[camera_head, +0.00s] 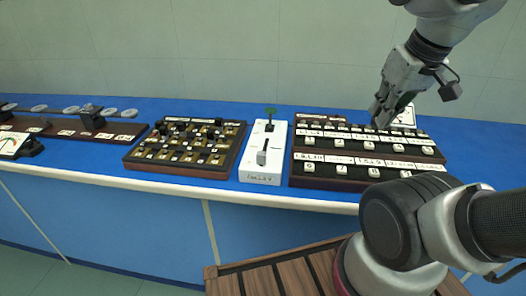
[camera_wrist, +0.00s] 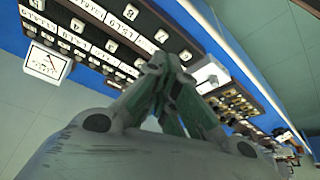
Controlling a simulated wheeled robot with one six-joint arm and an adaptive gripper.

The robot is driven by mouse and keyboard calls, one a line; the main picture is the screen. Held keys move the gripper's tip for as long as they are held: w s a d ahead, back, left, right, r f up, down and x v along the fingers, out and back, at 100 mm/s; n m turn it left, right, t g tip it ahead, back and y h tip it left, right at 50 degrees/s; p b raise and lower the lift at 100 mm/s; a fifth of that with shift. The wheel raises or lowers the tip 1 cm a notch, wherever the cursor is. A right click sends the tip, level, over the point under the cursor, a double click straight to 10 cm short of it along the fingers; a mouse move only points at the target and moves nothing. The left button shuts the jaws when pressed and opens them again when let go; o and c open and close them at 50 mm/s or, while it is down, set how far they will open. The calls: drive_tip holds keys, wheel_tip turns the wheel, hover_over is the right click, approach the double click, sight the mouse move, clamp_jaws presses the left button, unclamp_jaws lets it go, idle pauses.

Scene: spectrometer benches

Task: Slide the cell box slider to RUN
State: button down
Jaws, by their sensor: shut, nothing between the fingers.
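A white box (camera_head: 263,165), which I take to be the cell box, stands on the blue bench in the middle of the head view. A grey slider handle (camera_head: 263,152) stands up from its top, and a dark knob with a green top (camera_head: 270,112) is at its far end. Its front label is too small to read. In the wrist view part of a white box (camera_wrist: 212,75) shows behind my fingers. My gripper (camera_head: 379,112) is shut and empty, to the right of the white box, above the back of the dark key panel. Its fingers meet in the wrist view (camera_wrist: 160,62).
The dark stepped panel (camera_head: 330,185) with white keys and labels lies right of the box. A brown tray (camera_head: 140,163) with dark knobs is to its left. A meter (camera_head: 12,144) and a rail with discs are further left. A white dial (camera_wrist: 47,62) shows in the wrist view.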

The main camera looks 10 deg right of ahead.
drive_tip(key=c, duration=2.2)
unclamp_jaws()
drive_tip(key=o, duration=0.3)
drive_tip(key=shift+a, duration=0.1)
drive_tip(key=o, duration=0.6)
drive_tip(key=w+a+f+n+g, duration=0.1)
drive_tip(key=a, duration=0.1)
drive_tip(key=w+a+f+n+g, duration=0.1)
drive_tip(key=w+a+f, duration=0.1)
drive_tip(key=shift+w+a+f, duration=0.1)
drive_tip(key=n+g, duration=0.2)
drive_tip(key=n, duration=0.8)
hover_over(261, 153)
wheel_tip(261, 153, down, 8)
drive_tip(key=shift+r, duration=0.1)
drive_tip(key=shift+n, duration=0.6)
drive_tip(key=shift+f, duration=0.2)
wheel_tip(261, 153, down, 7)
drive_tip(key=shift+f, duration=0.2)
